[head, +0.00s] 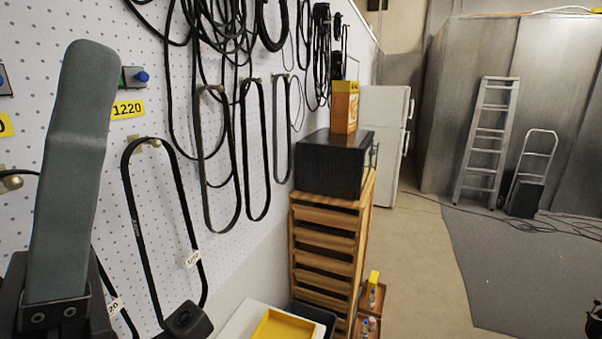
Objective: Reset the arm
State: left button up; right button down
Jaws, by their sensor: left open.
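My left gripper (72,165) is at the left of the head view, close to the camera. One long grey finger points up in front of the pegboard, and it holds nothing that I can see. The gripper is open; its other finger cannot be made out. My right gripper is not recognisable in view.
A white pegboard (262,215) with black belts covers the left wall. A wooden drawer unit (325,240) bears a black box (332,163). A yellow tray (285,327) lies below. A ladder (487,140) leans at the back. The floor at right is mostly open.

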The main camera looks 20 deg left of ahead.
pick_arm(q)
jog(key=w+a+f+g+y, duration=0.1)
jog(key=w+f+g+y, duration=0.3)
jog(key=w+f+y, duration=0.15)
notch_tip(320, 180, up, 15)
jog(key=p, duration=1.3)
jog(key=shift+w+t+p, duration=0.3)
jog(key=shift+w+p, duration=0.05)
jog(key=shift+p, duration=0.05)
